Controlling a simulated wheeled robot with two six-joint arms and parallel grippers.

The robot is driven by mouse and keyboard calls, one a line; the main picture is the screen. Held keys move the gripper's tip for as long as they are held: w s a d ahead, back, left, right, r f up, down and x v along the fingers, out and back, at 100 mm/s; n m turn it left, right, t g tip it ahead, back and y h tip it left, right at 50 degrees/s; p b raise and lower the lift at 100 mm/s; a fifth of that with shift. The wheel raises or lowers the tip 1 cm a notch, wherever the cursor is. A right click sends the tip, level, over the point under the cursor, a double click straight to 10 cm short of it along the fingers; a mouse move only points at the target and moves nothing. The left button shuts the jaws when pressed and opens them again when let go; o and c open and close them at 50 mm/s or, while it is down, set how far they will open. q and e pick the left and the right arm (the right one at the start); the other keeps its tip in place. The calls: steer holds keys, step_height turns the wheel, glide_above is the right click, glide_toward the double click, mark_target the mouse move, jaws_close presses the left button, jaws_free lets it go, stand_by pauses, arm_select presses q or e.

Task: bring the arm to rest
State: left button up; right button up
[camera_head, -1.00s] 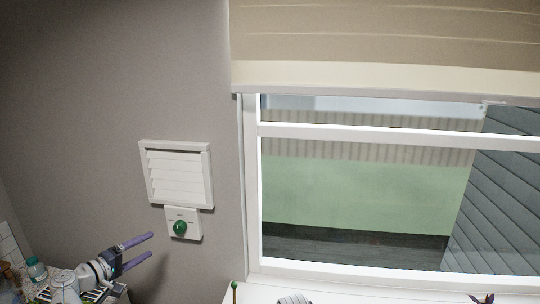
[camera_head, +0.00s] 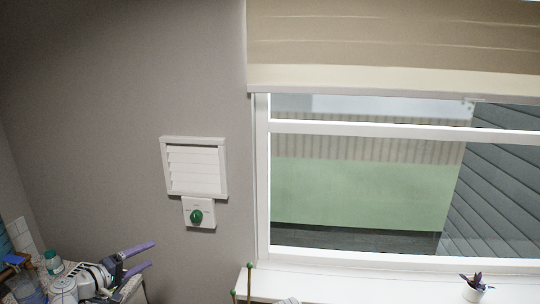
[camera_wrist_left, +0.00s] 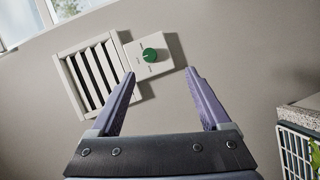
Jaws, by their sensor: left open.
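My left gripper (camera_head: 146,257) is at the lower left in the head view, over the counter's right end. Its two purple fingers are spread apart with nothing between them. In the left wrist view the open fingers (camera_wrist_left: 160,72) point at the wall, with a green knob (camera_wrist_left: 150,54) on a white control plate beyond them, apart from them. In the head view the green knob (camera_head: 196,216) sits below a white louvred vent (camera_head: 195,168), above and right of the gripper. My right gripper is in neither view.
A window (camera_head: 360,190) with a raised blind (camera_head: 400,45) fills the right. A white sill (camera_head: 350,287) below it holds a small potted plant (camera_head: 474,290). A jar (camera_head: 53,263) and other items crowd the counter at the lower left. A white wire basket (camera_wrist_left: 292,150) shows in the wrist view.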

arm_select(q)
steer(key=s+d+f+m+g+b, duration=0.1)
steer(key=s+d+f+m+g, duration=0.15)
steer(key=d+f, duration=0.4)
steer(key=s+d+f+m+g, duration=0.2)
steer(key=d+f+g, duration=0.15)
steer(key=d, duration=0.65)
steer(key=s+d+f+m+g+b, duration=0.1)
steer(key=s+d+f+m+g, duration=0.25)
steer(key=d, duration=0.45)
steer(key=s+d+f+m+g+y, duration=0.2)
steer(key=s+d+f+y, duration=0.1)
steer(key=s+f+y, duration=0.1)
steer(key=s+d+f+m+g+y+b, duration=0.1)
steer(key=s+d+f+m+g+y, duration=0.1)
steer(key=s+y, duration=0.3)
steer(key=shift+s+d+f+m+y, duration=0.45)
steer(key=shift+s+d+f, duration=0.35)
steer(key=shift+s, duration=1.5)
steer(key=shift+a+f, duration=0.1)
